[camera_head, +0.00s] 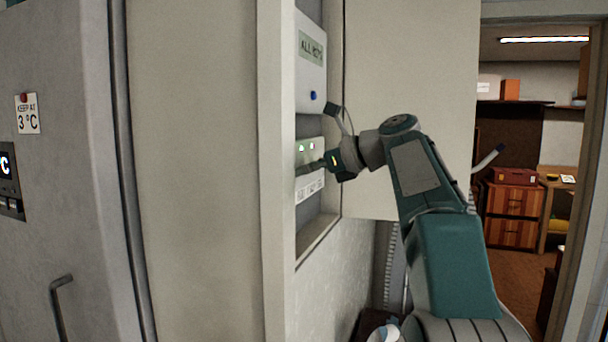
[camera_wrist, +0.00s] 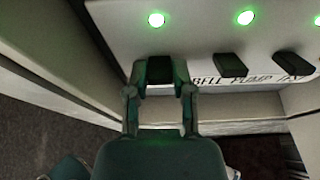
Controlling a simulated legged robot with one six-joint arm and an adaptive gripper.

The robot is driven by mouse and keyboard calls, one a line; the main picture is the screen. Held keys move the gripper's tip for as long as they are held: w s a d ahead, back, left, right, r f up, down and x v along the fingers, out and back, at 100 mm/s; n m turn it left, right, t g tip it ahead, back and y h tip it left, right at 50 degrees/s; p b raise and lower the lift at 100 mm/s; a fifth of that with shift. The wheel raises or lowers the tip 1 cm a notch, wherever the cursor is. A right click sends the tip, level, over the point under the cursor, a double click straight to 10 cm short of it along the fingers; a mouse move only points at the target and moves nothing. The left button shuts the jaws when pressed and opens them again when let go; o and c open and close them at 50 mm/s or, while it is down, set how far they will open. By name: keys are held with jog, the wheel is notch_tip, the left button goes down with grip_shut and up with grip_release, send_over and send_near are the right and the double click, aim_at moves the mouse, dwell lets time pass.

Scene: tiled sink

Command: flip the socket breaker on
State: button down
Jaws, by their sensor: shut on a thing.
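The breaker panel (camera_head: 316,142) is a pale box inside a wall recess, with small green lights. In the wrist view, dark switch levers (camera_wrist: 230,65) stand in a row on it, each below a lit green lamp (camera_wrist: 245,17). My gripper (camera_head: 312,167) reaches the panel from the right. In the wrist view my gripper (camera_wrist: 160,72) is shut on the leftmost visible lever (camera_wrist: 158,70), under a lit green lamp (camera_wrist: 156,19). The printed label reads "BELL PUMP" and more, but its left part is hidden by my fingers, so I cannot read which breaker this is.
A white box with a blue button (camera_head: 313,95) hangs above the panel. An open cabinet door (camera_head: 410,90) stands behind my arm. A grey fridge-like unit (camera_head: 60,200) stands at the left. A doorway at the right shows a room with drawers (camera_head: 513,200).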

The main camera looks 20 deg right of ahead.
jog(key=shift+w+r+g+h, duration=0.15)
jog(key=shift+r+g+h, duration=0.1)
jog(key=shift+g+h, duration=0.05)
jog(key=shift+a+r+g+h, duration=0.1)
jog(key=shift+g+h, duration=0.2)
jog(key=shift+h, duration=0.1)
dwell(0.5)
jog(key=shift+c, duration=2.4)
grip_release()
jog(key=shift+w, duration=0.1)
jog(key=s+d+r, duration=0.1)
jog(key=s+d, duration=0.9)
jog(key=shift+s+d, duration=0.15)
